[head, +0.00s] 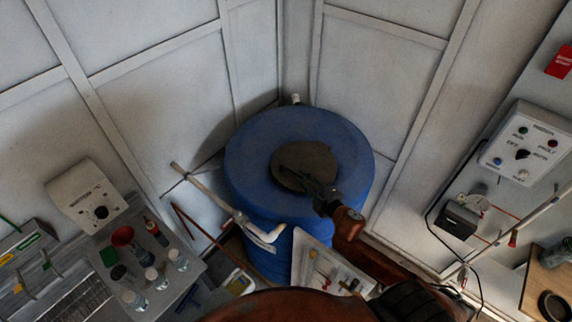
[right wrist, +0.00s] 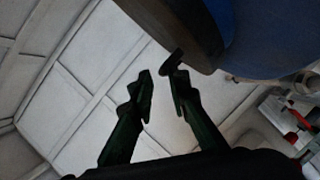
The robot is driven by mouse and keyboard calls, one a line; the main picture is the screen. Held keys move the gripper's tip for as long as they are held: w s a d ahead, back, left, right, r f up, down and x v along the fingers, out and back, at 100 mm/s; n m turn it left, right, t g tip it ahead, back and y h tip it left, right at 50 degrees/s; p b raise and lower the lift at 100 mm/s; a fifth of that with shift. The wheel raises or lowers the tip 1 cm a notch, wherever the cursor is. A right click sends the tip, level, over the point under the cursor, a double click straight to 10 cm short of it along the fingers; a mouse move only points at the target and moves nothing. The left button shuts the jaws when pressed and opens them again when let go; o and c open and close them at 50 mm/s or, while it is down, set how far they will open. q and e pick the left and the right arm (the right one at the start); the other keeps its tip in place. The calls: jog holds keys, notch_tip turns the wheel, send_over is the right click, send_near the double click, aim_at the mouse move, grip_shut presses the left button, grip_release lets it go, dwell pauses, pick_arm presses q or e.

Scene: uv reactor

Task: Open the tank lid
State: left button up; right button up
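A large blue tank (head: 245,165) stands in the corner in the head view, and part of its side shows in the right wrist view (right wrist: 275,38). Its round dark lid (head: 300,155) lies on top and looks seated; in the right wrist view it is the dark brown shape (right wrist: 160,18) at the top. My right gripper (head: 312,184) is at the lid's near edge. In the right wrist view its fingers (right wrist: 160,80) are apart, with a small dark piece, perhaps a lid handle, near the right fingertip. Contact is unclear. My left gripper is not in view.
A pale pipe (head: 215,203) runs in front of the tank's left side. A bench with bottles (head: 152,275) is at lower left. A control box (head: 525,145) and bench equipment are at right. White panelled walls stand close behind the tank.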

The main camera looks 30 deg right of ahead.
aim_at(290, 169)
jog(key=w, duration=0.2)
jog(key=w+a, duration=0.1)
jog(key=w, duration=0.1)
jog(key=w+a+f+p, duration=0.1)
jog(key=w, duration=0.2)
jog(key=shift+w, duration=0.2)
jog(key=c, duration=0.4)
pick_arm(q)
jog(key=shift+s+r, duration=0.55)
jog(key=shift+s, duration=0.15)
pick_arm(e)
jog(key=shift+d+f, duration=0.1)
grip_shut()
